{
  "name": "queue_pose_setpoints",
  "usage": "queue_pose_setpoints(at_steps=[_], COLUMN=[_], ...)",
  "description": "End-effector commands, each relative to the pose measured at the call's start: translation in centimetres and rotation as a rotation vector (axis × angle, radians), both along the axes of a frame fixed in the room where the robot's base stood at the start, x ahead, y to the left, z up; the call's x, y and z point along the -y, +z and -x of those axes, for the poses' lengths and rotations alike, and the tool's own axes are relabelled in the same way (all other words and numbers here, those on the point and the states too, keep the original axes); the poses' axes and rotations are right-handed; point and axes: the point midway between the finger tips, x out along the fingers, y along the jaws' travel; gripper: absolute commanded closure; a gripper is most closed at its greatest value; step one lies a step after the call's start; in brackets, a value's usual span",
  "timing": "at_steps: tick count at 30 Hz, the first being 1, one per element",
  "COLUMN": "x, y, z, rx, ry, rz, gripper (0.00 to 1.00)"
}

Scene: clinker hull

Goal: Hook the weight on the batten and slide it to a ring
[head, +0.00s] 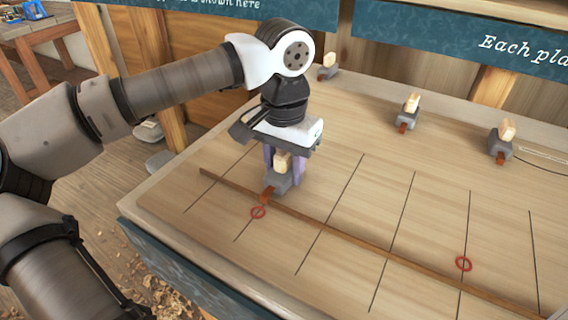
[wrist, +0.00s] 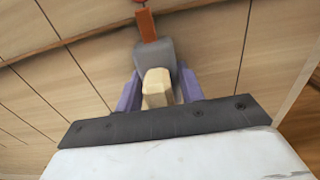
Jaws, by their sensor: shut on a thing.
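My gripper (head: 282,163) points down with its purple fingers shut on the pale wooden knob of a grey weight (head: 280,182). In the wrist view the weight (wrist: 155,58) sits between the fingers (wrist: 160,88). Its red-brown tongue (wrist: 147,26) reaches across the batten (wrist: 90,31). In the head view the thin brown batten (head: 340,233) runs diagonally over the board. The tongue's tip lies just above the left red ring (head: 258,212); I cannot tell whether it is seated on the batten.
Several similar weights stand along the back, including a middle one (head: 407,113) and a right one (head: 501,142). Black lines cross the pale board (head: 400,190). The board between the rings is clear. Blue sign panels (head: 470,40) stand behind.

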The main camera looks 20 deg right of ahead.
Motion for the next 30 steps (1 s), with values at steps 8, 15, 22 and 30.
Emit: queue_pose_setpoints(at_steps=[8, 15, 22, 30], x=[-0.4, -1.4, -1.9, -1.9], y=[0.1, 0.1, 0.1, 0.0], z=[0.3, 1.1, 1.5, 1.4], rx=[0.001, 0.001, 0.001, 0.0], ry=[0.0, 0.001, 0.0, 0.0], rz=[0.002, 0.001, 0.002, 0.002], gripper=[1.0, 1.0, 1.0, 1.0])
